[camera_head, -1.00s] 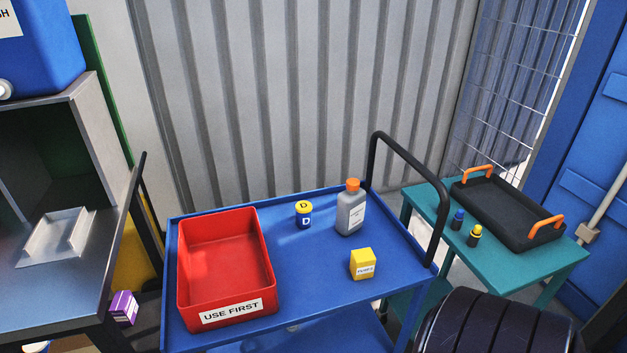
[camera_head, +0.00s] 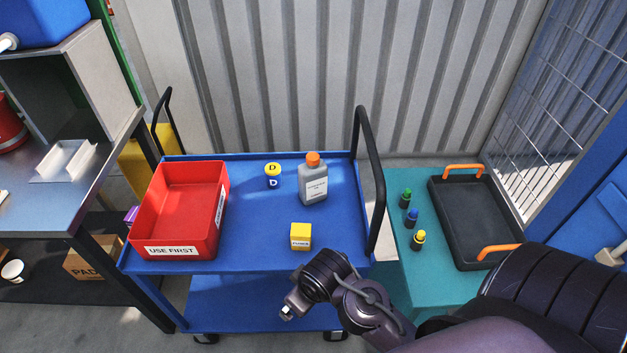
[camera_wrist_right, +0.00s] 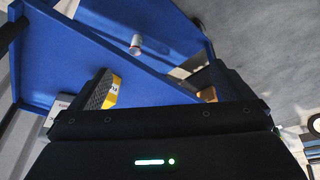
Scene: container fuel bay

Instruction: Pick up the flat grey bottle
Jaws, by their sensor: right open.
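The flat grey bottle (camera_head: 313,186) has an orange cap and a white label. It stands upright at the back right of the blue cart's top (camera_head: 255,225) in the head view. My right gripper (camera_head: 287,312) is in front of the cart, below and nearer than the bottle, and touches nothing that I can see. In the right wrist view its two fingers are apart (camera_wrist_right: 158,88), with the blue cart beyond them. I cannot pick out the bottle for certain in that view. My left gripper is not in view.
A red "USE FIRST" bin (camera_head: 170,251) fills the cart's left side. A yellow-lidded can (camera_head: 272,177) stands left of the bottle, a yellow box (camera_head: 300,236) in front. The cart's black handle (camera_head: 373,195) rises at its right. A teal table (camera_head: 415,275) holds a black tray (camera_head: 434,215).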

